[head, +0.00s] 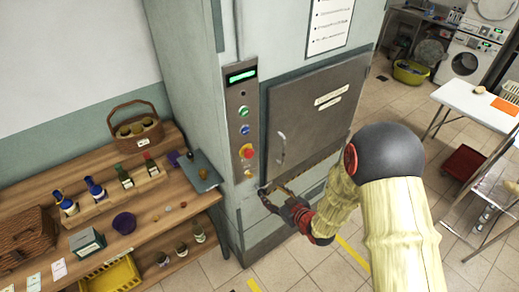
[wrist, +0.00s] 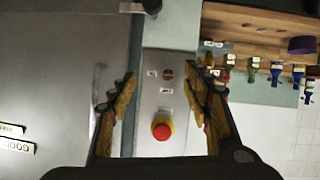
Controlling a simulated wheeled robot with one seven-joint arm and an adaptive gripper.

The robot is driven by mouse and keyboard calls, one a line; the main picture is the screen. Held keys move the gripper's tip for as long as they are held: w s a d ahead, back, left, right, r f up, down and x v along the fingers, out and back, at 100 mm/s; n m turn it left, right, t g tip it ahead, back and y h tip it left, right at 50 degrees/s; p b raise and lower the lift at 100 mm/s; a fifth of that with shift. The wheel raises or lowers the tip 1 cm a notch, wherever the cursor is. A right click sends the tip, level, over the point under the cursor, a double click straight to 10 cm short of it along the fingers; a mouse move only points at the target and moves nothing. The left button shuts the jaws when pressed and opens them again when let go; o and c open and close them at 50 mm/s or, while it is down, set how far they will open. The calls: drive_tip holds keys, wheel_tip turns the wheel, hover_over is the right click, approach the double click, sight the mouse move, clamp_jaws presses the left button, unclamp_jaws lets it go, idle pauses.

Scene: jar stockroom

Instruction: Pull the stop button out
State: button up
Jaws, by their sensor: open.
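The stop button (head: 247,151) is a red mushroom knob on a yellow collar, low on the grey control strip of the large cabinet. In the wrist view the stop button (wrist: 162,130) faces me, with the picture turned upside down. My gripper (head: 274,191) is below and slightly right of it in the head view. In the wrist view my gripper (wrist: 160,90) has its two fingers spread wide, with nothing between them touching. The button appears between the fingers, nearer their bases in the picture, and clear of both.
Above the stop button are a blue button (head: 245,129), a green button (head: 243,111) and a lit display (head: 242,75). The cabinet door (head: 315,110) with its handle (head: 281,148) is to the right. A wooden shelf (head: 140,215) with bottles stands left.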

sight(250, 154)
drive_tip(key=w+a+r+n+t+y, duration=0.1)
drive_tip(key=a+r+t+y, duration=0.1)
drive_tip(key=r, duration=0.4)
drive_tip(key=w+a+r+t+y, duration=0.1)
drive_tip(key=r+y, duration=0.1)
drive_tip(key=r, duration=0.3)
drive_tip(key=p+x, duration=0.1)
drive_tip(key=x, duration=0.6)
drive_tip(key=shift+w+r, duration=0.1)
drive_tip(key=shift+w, duration=0.35)
drive_tip(key=shift+c, duration=0.7)
drive_tip(key=c, duration=1.1)
clamp_jaws()
